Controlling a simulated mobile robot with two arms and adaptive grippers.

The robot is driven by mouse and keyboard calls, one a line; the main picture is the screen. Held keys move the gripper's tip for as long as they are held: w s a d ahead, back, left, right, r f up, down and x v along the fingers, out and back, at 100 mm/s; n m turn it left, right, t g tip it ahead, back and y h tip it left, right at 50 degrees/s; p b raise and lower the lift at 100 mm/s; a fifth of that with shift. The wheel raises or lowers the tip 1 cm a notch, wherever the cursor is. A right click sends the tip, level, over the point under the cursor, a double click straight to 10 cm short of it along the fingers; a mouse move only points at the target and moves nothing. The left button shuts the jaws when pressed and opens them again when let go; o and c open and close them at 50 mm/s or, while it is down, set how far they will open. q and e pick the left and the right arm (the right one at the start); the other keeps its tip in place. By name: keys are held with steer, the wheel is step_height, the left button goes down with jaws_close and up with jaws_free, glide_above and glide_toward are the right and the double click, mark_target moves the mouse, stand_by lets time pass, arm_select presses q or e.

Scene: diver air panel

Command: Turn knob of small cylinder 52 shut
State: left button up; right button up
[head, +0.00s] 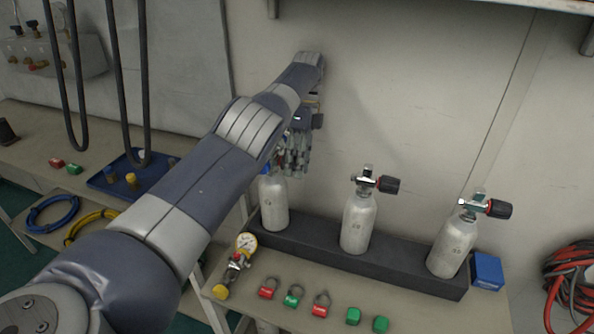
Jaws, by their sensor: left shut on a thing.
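Three small white cylinders stand in a dark rack: the left one (274,205), the middle one (357,222) and the right one (453,245). No number is legible on any of them. The middle knob (389,184) and the right knob (498,208) are black and red and stick out to the right of their valves. My left gripper (292,160) is at the top of the left cylinder, fingers pointing down, shut at its valve. The fingers hide that cylinder's valve and knob, so the grip itself is not clear. My right gripper is out of view.
The dark rack (400,270) stands on a bench against the wall. Black hoses (120,90) hang at the left above a blue tray (108,181).

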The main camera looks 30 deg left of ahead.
arm_select(q)
steer(key=shift+s, duration=0.1)
stand_by(0.4)
steer(key=o, duration=1.1)
